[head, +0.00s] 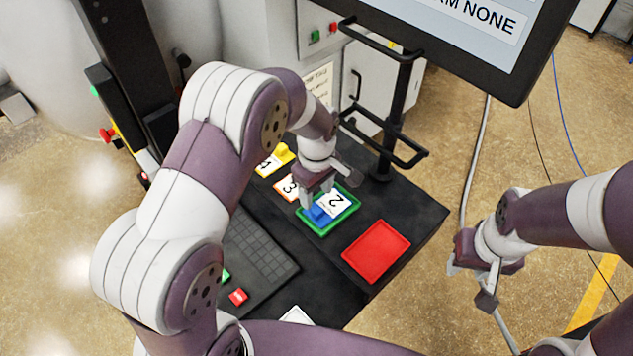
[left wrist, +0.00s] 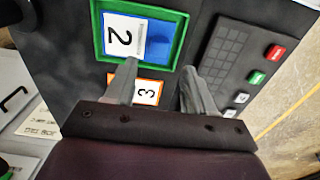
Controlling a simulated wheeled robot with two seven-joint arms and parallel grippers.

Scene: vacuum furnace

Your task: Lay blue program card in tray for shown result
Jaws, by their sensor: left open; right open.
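The blue program card (head: 318,215), with a white label marked 2, lies inside the green tray (head: 343,226). In the left wrist view the blue card (left wrist: 162,41) also lies within the rim of the green tray (left wrist: 97,32). My right gripper (head: 480,275) is open and empty, out to the right over the floor.
An orange card marked 3 (head: 286,187) and a yellow card marked 4 (head: 279,156) lie left of the green tray. A red tray (head: 376,251) sits to its right, empty. A keypad panel (head: 262,250) is in front.

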